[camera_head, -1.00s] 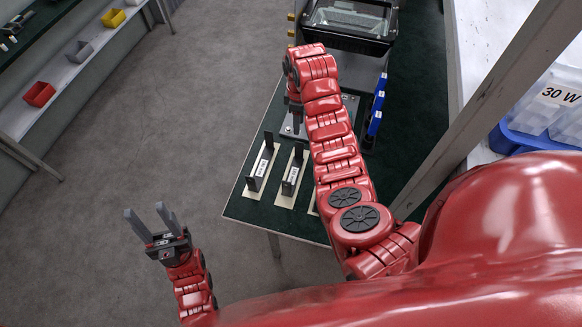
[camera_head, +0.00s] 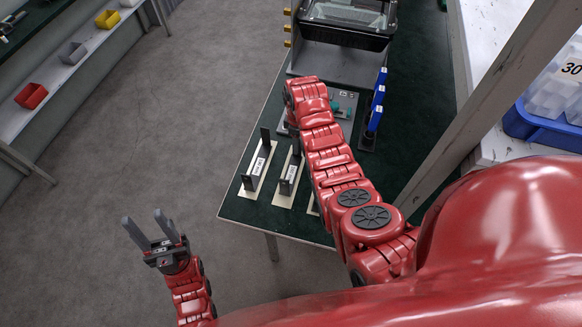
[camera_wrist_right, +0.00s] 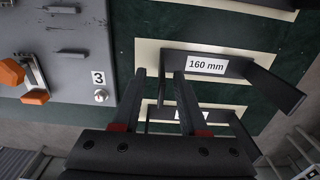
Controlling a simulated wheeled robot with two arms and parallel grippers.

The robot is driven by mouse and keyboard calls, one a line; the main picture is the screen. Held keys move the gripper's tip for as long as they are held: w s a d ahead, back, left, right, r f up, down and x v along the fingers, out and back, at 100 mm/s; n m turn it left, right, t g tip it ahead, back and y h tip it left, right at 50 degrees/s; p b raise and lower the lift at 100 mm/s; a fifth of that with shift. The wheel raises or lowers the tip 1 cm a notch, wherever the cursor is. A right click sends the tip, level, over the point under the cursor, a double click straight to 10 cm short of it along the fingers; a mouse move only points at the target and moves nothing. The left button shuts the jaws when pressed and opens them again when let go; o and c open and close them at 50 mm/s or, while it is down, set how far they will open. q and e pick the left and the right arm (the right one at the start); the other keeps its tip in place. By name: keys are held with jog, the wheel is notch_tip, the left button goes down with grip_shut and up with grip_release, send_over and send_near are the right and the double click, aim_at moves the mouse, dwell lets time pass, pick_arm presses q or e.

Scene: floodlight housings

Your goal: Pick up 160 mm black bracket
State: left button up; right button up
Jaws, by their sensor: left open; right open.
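The black bracket labelled 160 mm (camera_wrist_right: 206,66) lies on a cream plate in the right wrist view, between two similar brackets. It has a long bar with upright ends. It appears to be the middle bracket (camera_head: 288,178) in the head view, where its label is too small to read. My right gripper (camera_wrist_right: 160,76) is open, its fingertips near the left end of the bracket's bar; I cannot tell whether they touch it. In the head view my right arm hides this gripper. My left gripper (camera_head: 143,219) is open and empty over the floor, left of the table.
Another black bracket (camera_head: 257,170) stands to the left on the dark green table (camera_head: 240,207). A grey plate marked 3 (camera_wrist_right: 75,50) with orange parts is beside the brackets. A floodlight housing (camera_head: 345,25) and blue parts (camera_head: 376,100) lie farther back. A metal post (camera_head: 480,105) rises at right.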

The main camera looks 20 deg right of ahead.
jog(key=shift+f, duration=1.05)
jog(key=shift+s, duration=0.1)
grip_shut()
dwell(0.6)
